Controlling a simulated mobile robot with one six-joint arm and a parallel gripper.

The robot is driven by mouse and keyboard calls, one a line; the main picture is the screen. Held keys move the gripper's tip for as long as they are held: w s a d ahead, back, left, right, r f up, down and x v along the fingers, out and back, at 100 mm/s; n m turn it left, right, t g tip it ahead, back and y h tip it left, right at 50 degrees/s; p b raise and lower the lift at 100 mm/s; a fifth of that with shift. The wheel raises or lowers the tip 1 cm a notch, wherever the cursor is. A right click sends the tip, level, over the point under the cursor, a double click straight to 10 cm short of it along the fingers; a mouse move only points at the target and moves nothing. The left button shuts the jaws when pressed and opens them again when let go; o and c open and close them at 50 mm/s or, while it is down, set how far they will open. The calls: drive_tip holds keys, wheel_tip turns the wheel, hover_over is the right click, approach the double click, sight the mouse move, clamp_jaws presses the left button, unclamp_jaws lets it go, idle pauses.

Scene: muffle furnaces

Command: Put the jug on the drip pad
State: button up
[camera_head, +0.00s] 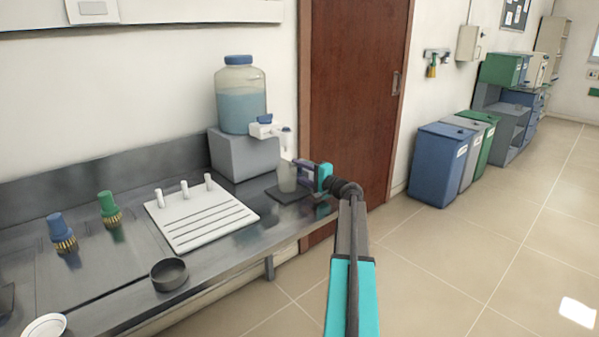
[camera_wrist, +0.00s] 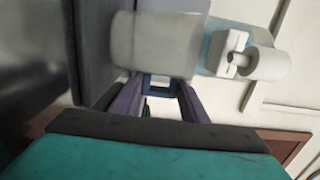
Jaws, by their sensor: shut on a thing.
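The jug (camera_head: 287,178) is a pale, translucent upright vessel at the right end of the steel counter. It stands at or just above the dark drip pad (camera_head: 284,197); whether its base touches the pad I cannot tell. My gripper (camera_head: 305,168) comes from the right and is shut on the jug, at its handle side. In the wrist view the jug (camera_wrist: 155,45) lies sideways across the top, with the fingers of my gripper (camera_wrist: 158,88) closed just below it. The jug's handle is largely hidden by the fingers.
A water dispenser (camera_head: 240,100) stands on a grey block (camera_head: 243,157), its tap (camera_head: 268,130) above and left of the jug. A white pegged rack (camera_head: 200,215), a grey dish (camera_head: 169,274) and blue and green brushes are further left. A brown door (camera_head: 350,90) is behind.

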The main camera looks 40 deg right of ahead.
drive_tip(key=shift+f+b, duration=0.3)
drive_tip(key=shift+f, duration=0.15)
drive_tip(key=o, duration=1.1)
drive_tip(key=s+b, duration=0.1)
drive_tip(key=s, duration=1.2)
drive_tip(key=shift+s, duration=0.4)
